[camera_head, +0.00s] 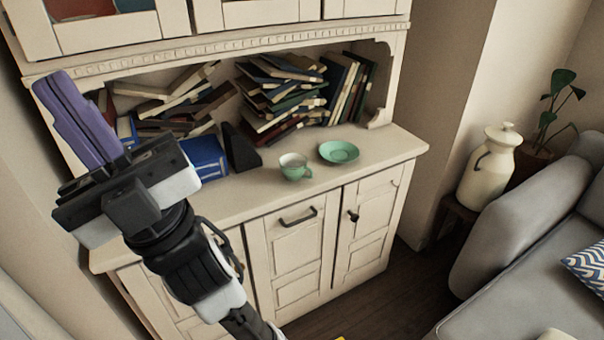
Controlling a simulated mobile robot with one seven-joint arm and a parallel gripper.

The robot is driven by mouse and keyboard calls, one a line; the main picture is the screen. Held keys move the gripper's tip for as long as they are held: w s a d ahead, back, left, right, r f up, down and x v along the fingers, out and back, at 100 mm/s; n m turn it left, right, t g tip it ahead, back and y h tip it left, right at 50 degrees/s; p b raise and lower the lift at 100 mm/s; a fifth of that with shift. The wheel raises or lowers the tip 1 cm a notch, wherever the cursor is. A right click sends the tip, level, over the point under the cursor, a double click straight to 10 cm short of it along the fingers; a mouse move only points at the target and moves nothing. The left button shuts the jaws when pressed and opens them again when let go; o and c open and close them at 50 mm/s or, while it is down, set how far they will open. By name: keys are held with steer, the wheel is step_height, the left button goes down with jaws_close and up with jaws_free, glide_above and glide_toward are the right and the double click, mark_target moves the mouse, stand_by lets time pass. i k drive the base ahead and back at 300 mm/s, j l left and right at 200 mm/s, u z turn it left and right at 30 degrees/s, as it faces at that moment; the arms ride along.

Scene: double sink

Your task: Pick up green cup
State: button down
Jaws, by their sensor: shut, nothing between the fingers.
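The green cup (294,168) stands upright on the cabinet's counter, near its front edge. It has a pale inside and a small handle on its right. My gripper (64,92) is at the left of the view, raised in front of the cabinet, with purple fingers pointing up and to the left. The fingers are together and hold nothing. The gripper is well to the left of the cup and apart from it. My arm hides part of the counter's left end.
A green saucer (338,152) lies just right of the cup. A black wedge-shaped object (240,150) and a blue box (206,157) stand to the left. Piled books (283,95) fill the back under the upper cabinet. A grey sofa (525,225) and a white jug (489,168) are at right.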

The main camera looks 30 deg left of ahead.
mark_target(293, 165)
steer(key=i+j+u, duration=0.45)
steer(key=i, duration=0.3)
steer(key=i+u, duration=0.25)
steer(key=i+j, duration=0.05)
steer(key=i, duration=0.05)
